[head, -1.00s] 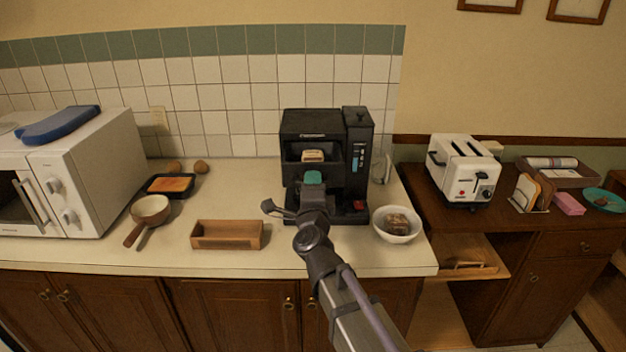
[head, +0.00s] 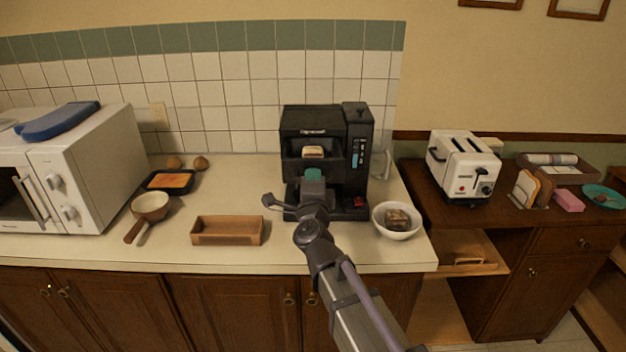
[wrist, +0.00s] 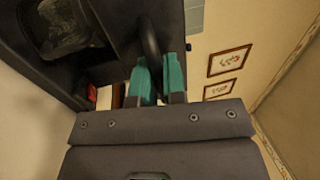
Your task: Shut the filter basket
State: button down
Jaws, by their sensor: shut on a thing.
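The black coffee machine (head: 359,140) stands on the counter against the tiles. Its filter basket (head: 328,162) is at the middle of its front, and a pale, bread-like thing (head: 313,152) shows just above my fingers. My gripper (head: 313,175) has teal fingers and is at the front of the machine. In the wrist view my gripper (wrist: 160,65) is shut on a dark curved handle (wrist: 150,35), which seems to be the basket's. My arm hides the lower front of the machine, and I cannot tell how far out the basket stands.
A white bowl (head: 379,227) with a brown block (head: 397,218) stands close right of the machine. A wooden tray (head: 228,238) lies to the left, with a pan (head: 149,206) beyond it. A toaster (head: 461,165) is on the side cabinet.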

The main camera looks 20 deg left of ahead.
jog(key=x, duration=0.4)
jog(key=f+x, duration=0.1)
jog(key=x, duration=0.2)
jog(key=f+x, duration=0.1)
jog(key=x, duration=0.3)
jog(key=shift+w+a, duration=0.25)
jog(key=shift+w, duration=0.25)
jog(key=c, duration=1.3)
grip_release()
jog(key=shift+w, duration=0.1)
jog(key=shift+c, duration=0.2)
jog(key=shift+o, duration=0.6)
jog(key=b+v, duration=0.2)
jog(key=v, duration=0.9)
